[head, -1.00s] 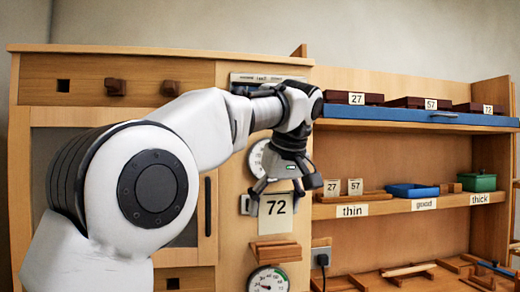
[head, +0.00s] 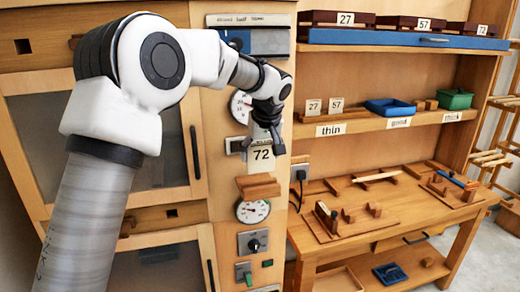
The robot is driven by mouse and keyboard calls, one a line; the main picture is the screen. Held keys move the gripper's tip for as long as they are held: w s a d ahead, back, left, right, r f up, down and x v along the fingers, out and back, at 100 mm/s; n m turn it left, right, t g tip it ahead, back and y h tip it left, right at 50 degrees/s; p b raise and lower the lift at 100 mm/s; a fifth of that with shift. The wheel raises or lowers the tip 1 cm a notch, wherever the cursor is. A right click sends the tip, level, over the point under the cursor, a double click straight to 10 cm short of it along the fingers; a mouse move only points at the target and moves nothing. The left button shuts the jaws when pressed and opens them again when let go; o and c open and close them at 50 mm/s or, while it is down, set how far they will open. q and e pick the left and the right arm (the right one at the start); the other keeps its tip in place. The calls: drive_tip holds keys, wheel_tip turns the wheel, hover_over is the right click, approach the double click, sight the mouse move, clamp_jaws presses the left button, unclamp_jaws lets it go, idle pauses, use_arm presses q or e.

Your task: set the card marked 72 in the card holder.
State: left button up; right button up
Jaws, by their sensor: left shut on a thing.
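The white card marked 72 (head: 262,161) hangs upright below my left gripper (head: 267,136), which is shut on its upper part. The card is in front of the cabinet's narrow panel. Just below it, a wooden slotted ledge (head: 257,187) sticks out from the panel and looks like the card holder. The card's lower edge is close above the ledge; I cannot tell whether they touch. My right gripper is out of view.
A gauge (head: 252,211) and a knob plate (head: 253,241) sit below the ledge. To the right, a shelf (head: 375,124) carries cards 27 (head: 313,107) and 57 (head: 336,105), a blue tray (head: 390,107) and a green box (head: 455,99). A workbench (head: 380,215) stands lower right.

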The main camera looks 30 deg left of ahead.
sight(261, 166)
use_arm(q)
drive_tip(key=shift+s+f+b, duration=0.25)
drive_tip(key=shift+f+b, duration=0.6)
drive_tip(key=shift+f, duration=0.2)
drive_tip(key=shift+w+f+b, duration=0.15)
drive_tip(key=shift+f+b, duration=0.3)
drive_tip(key=shift+f, duration=0.3)
drive_tip(key=shift+f+b, duration=0.6)
drive_tip(key=shift+f, duration=0.35)
drive_tip(key=o, duration=0.8)
drive_tip(key=v, duration=1.2)
